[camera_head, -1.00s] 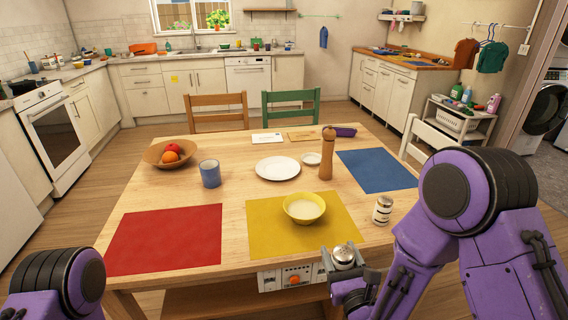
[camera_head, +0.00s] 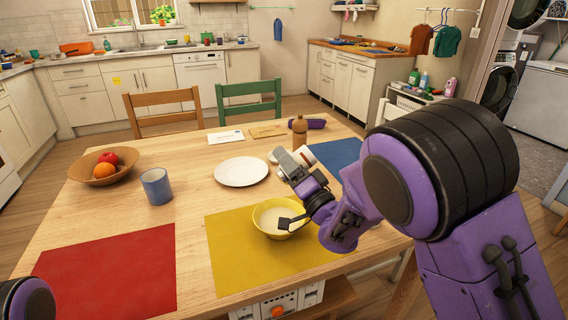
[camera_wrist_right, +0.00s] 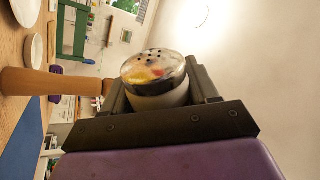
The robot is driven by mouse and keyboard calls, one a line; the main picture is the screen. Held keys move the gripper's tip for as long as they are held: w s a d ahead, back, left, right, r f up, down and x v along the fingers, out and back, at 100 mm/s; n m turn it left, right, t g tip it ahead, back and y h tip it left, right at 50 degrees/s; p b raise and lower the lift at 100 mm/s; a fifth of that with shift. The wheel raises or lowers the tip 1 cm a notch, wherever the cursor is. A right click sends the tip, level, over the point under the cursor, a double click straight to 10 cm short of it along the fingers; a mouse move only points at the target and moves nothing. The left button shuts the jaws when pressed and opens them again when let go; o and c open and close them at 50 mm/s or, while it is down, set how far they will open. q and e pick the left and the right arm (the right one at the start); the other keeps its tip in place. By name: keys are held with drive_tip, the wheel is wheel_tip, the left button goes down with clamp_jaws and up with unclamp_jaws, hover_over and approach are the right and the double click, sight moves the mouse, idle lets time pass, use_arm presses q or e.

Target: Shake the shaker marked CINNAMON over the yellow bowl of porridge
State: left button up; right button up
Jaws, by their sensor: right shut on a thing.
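The yellow bowl (camera_head: 257,224) of pale porridge (camera_head: 268,214) stands on the yellow placemat (camera_head: 225,255). My right gripper (camera_head: 293,164) is shut on a white shaker (camera_head: 307,153) and holds it above the table, beyond the bowl and a little to its right. In the right wrist view the shaker (camera_wrist_right: 158,75) has a shiny, holed lid and sits between both fingers. It is tipped well over, roughly on its side. No label on it is readable. A dark part of my right wrist overlaps the bowl's right side in the head view. My left gripper is out of view.
A wooden mill (camera_head: 299,132) stands close behind the gripper. A white plate (camera_head: 241,171), a blue cup (camera_head: 156,187) and a fruit bowl (camera_head: 103,171) stand to the left. The red placemat (camera_head: 110,268) is bare. My right arm hides the table's right side.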

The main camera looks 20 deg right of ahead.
wheel_tip(320, 180, down, 4)
drive_tip(key=b, duration=0.3)
drive_tip(key=shift+f+b, duration=0.25)
drive_tip(key=shift+b, duration=0.1)
drive_tip(key=shift+r, duration=0.1)
